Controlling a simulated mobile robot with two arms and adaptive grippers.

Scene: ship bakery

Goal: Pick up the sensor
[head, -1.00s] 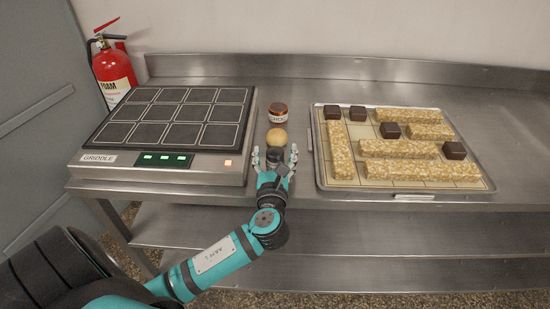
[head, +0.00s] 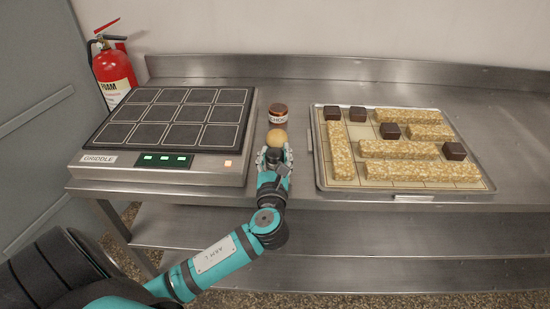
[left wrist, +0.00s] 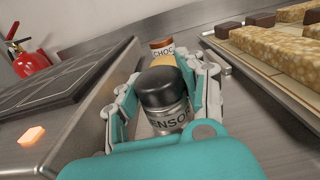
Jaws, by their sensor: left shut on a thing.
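The sensor (left wrist: 163,95) is a small cylinder with a black domed top and a metal body lettered "SENSOR", partly cut off by my gripper in the left wrist view. In the head view only its dark top (head: 274,155) shows between my fingers. My left gripper (head: 274,156) is shut on it at the front of the steel counter, between the griddle and the tray. The fingers lie along both sides of the sensor in the left wrist view (left wrist: 165,95). My right gripper is in neither view.
A round tan ball (head: 276,138) sits just behind the sensor, with a jar labelled "CHOC" (head: 278,115) behind that. The griddle (head: 128,169) stands left, the tray (head: 322,172) of bars and dark cubes right. A fire extinguisher (head: 113,72) is at far left.

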